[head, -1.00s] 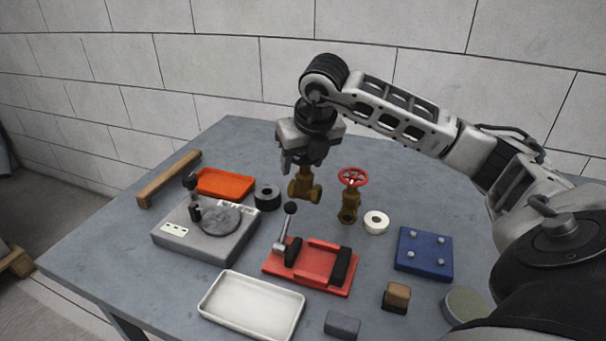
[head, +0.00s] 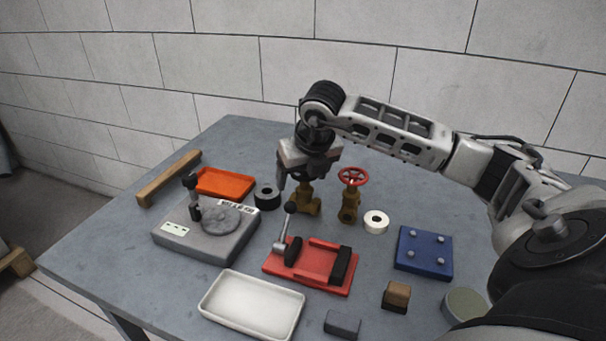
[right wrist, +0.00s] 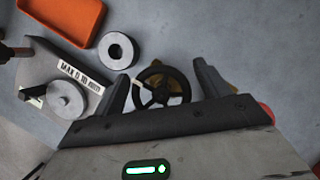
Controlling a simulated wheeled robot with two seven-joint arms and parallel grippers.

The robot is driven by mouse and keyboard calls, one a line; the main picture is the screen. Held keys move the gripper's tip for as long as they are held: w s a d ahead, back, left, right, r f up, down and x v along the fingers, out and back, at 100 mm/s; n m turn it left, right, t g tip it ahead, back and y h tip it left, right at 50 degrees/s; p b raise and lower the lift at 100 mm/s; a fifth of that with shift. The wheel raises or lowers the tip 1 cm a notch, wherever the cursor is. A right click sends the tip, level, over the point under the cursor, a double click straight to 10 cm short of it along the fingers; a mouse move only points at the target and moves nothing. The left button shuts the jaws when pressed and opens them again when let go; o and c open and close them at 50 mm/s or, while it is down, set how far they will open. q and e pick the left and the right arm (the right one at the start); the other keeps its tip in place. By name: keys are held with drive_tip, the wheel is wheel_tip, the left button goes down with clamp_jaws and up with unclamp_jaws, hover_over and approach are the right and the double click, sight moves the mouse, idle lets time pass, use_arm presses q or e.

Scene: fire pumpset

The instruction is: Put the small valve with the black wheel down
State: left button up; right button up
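The small brass valve (head: 309,202) stands upright, apparently on the table, between the black ring and the red-wheel valve. Its black wheel (right wrist: 162,88) shows in the right wrist view, with some brass behind it. My right gripper (head: 302,183) is above the valve, pointing down. In the right wrist view its fingers (right wrist: 161,75) are spread on either side of the wheel, with small gaps visible. The gripper hides the wheel in the head view. My left gripper is not in view.
A brass valve with a red wheel (head: 351,197) stands close on the right, by a white ring (head: 376,222). A black ring (head: 266,196) and orange tray (head: 225,184) are left. A red fixture (head: 311,266) with an upright lever (head: 284,232) is in front.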

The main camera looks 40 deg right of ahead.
drive_tip(key=shift+r, duration=0.25)
drive_tip(key=v, duration=1.1)
drive_tip(key=shift+r+p, duration=0.35)
drive_tip(key=shift+s, duration=0.15)
